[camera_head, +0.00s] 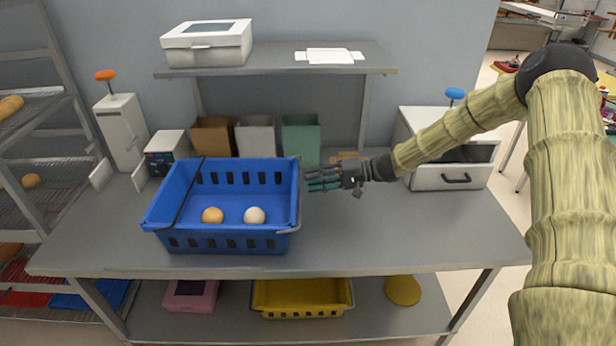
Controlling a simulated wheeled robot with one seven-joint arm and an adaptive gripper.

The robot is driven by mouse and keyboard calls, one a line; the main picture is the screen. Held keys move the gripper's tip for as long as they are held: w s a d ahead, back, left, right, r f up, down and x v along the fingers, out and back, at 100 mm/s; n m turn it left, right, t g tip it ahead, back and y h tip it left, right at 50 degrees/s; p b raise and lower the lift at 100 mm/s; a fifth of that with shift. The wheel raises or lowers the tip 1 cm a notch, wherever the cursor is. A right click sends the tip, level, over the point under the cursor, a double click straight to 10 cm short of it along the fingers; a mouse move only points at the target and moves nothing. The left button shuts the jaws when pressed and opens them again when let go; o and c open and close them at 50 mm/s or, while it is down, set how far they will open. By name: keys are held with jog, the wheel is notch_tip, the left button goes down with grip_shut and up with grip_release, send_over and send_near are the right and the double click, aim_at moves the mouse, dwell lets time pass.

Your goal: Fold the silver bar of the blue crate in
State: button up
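The blue crate (215,240) stands upright on the grey table. Its silver bar (290,230) shows as a light grey piece at the front right corner and runs back along the right side; I cannot tell its exact tilt. A dark bar (184,194) lies along the crate's left side. Inside the crate are an orange-brown ball-shaped item (212,215) and a pale one (255,215). My gripper (312,181) is just right of the crate's right wall, pointing left at it. Its dark, teal-padded fingers look spread and empty. I cannot tell whether they touch the crate or the bar.
Brown (212,136), white (255,137) and green (301,138) bins stand behind the crate, under a shelf (275,62). A white box with an open drawer (450,177) stands at right. The table's front right is clear.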

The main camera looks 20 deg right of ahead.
jog(key=shift+p+x, duration=0.35)
jog(key=shift+x, duration=0.85)
grip_shut()
jog(key=shift+r, duration=0.1)
